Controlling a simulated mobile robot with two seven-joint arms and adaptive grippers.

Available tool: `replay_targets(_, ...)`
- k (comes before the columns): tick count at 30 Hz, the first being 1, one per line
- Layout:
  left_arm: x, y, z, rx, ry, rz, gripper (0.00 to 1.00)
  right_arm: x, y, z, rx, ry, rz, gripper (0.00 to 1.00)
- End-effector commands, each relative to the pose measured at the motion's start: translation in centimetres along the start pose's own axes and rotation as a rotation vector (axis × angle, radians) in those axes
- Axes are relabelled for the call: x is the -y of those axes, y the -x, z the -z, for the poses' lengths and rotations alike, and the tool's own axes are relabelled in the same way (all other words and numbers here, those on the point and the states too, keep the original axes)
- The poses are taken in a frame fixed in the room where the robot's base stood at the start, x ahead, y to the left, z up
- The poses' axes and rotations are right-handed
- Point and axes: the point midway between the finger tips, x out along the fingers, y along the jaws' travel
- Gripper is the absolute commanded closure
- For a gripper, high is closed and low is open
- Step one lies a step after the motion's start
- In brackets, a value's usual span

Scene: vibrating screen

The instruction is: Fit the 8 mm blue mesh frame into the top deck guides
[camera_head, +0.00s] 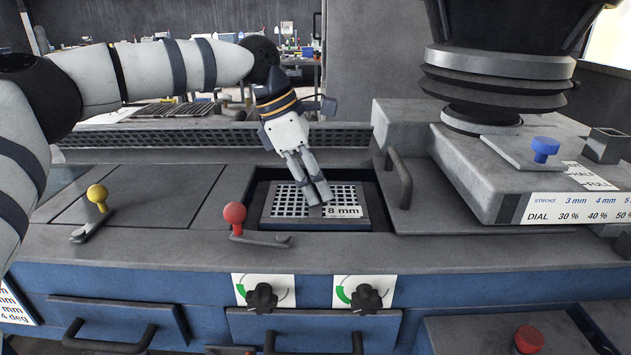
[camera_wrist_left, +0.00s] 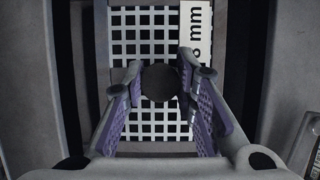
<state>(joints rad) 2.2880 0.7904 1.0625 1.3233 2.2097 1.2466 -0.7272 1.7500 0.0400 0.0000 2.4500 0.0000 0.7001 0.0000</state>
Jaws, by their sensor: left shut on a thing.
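In the left wrist view my gripper (camera_wrist_left: 160,84) is shut on a dark round knob (camera_wrist_left: 159,82) over the mesh (camera_wrist_left: 145,48). The guides are hidden. My right gripper is in neither view.
A red-knobbed lever (camera_head: 235,214) and a yellow-knobbed lever (camera_head: 97,195) stand to the left of the opening. A bar handle (camera_head: 400,178) and the raised housing with a blue knob (camera_head: 545,149) stand to its right. Black dials (camera_head: 262,298) are on the front.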

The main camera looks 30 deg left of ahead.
Motion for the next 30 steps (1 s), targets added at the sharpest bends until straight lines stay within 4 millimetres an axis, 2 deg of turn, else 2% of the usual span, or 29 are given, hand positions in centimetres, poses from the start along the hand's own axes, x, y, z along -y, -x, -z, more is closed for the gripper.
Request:
replay_targets(8,0.0,0.1,0.0,0.002,0.000,-0.002,1.00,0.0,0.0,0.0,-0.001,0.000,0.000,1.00)
replay_targets(30,0.0,-1.6,0.7,0.002,0.000,-0.001,1.00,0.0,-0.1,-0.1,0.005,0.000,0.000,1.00)
